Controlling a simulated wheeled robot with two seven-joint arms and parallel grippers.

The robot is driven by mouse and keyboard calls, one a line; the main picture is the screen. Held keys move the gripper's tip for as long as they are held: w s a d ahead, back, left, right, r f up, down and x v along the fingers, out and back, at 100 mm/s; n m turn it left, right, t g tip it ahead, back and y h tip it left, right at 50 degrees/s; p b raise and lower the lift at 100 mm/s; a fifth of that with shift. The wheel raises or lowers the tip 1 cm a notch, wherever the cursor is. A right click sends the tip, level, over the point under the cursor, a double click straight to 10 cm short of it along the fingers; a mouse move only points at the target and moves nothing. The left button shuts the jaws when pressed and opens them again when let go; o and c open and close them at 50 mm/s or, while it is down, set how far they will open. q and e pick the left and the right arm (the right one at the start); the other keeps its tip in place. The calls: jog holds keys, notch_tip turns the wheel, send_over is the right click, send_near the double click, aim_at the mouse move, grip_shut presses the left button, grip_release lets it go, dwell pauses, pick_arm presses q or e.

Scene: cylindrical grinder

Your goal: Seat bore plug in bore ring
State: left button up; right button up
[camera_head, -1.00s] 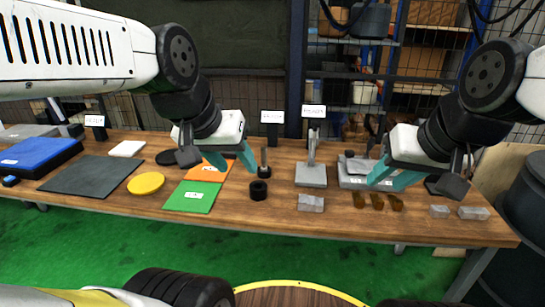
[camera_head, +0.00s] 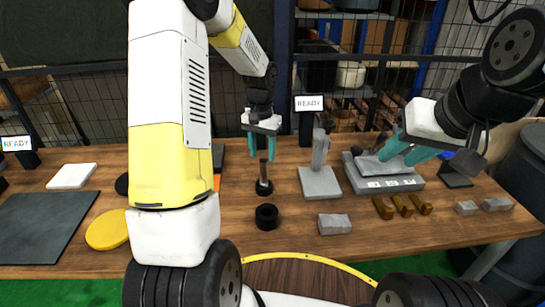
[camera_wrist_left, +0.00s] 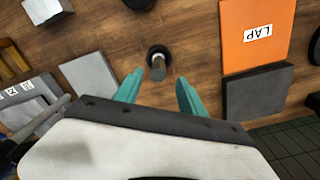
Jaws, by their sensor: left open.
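The bore plug (camera_head: 264,186), a dark upright pin on a round black foot, stands on the wooden table. In the left wrist view the plug (camera_wrist_left: 157,66) shows ahead of the fingertips, roughly between their lines. The black bore ring (camera_head: 267,217) lies nearer to me, apart from the plug, its hole facing up; only a sliver of the ring (camera_wrist_left: 140,4) shows at that view's top edge. My left gripper (camera_head: 261,156) is open and empty, pointing down just above the plug. My right gripper (camera_head: 405,155) has its fingers apart above a grey block at the right.
A grey stand (camera_head: 320,182) and a small grey block (camera_head: 334,224) are right of the plug and ring. A grey fixture (camera_head: 400,184) and several brass pieces (camera_head: 403,206) lie further right. An orange LAP mat (camera_wrist_left: 254,35) is beside the plug. My left arm hides the table's left middle.

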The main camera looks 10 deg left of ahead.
aim_at(264, 171)
pick_arm(q)
notch_tip(264, 171, down, 8)
jog(key=shift+d+f, duration=0.15)
jog(key=shift+f, duration=0.05)
grip_shut()
dwell(0.4)
jog(key=shift+r, duration=0.1)
dwell(1.1)
